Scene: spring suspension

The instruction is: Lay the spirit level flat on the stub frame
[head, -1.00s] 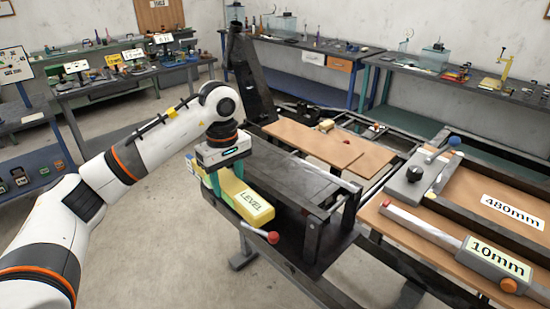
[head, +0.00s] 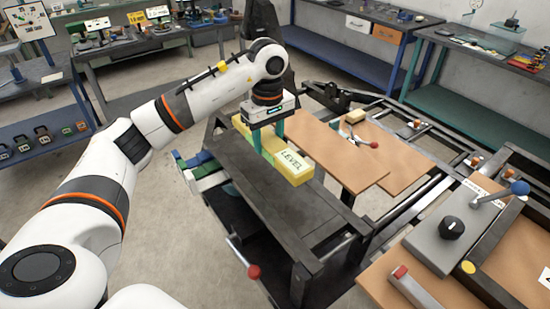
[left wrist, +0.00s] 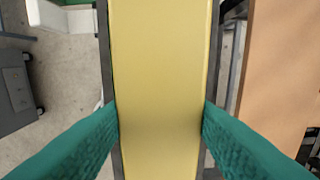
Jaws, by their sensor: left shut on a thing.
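The spirit level (head: 292,166) is a yellow block-like bar with a "LEVEL" label on its near end. My left gripper (head: 268,142), with teal fingers, is shut across it from above. In the left wrist view the level (left wrist: 160,60) runs lengthwise between the fingertips (left wrist: 160,130), one on each side. The dark metal frame (head: 250,190), which looks like the stub frame, lies under and beside the level. The level looks about flat and lengthwise to it; I cannot tell whether they touch. My right gripper is not in view.
A red-knobbed lever (head: 254,271) sticks out at the near side. A grey box with a black knob (head: 452,228) stands at the right.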

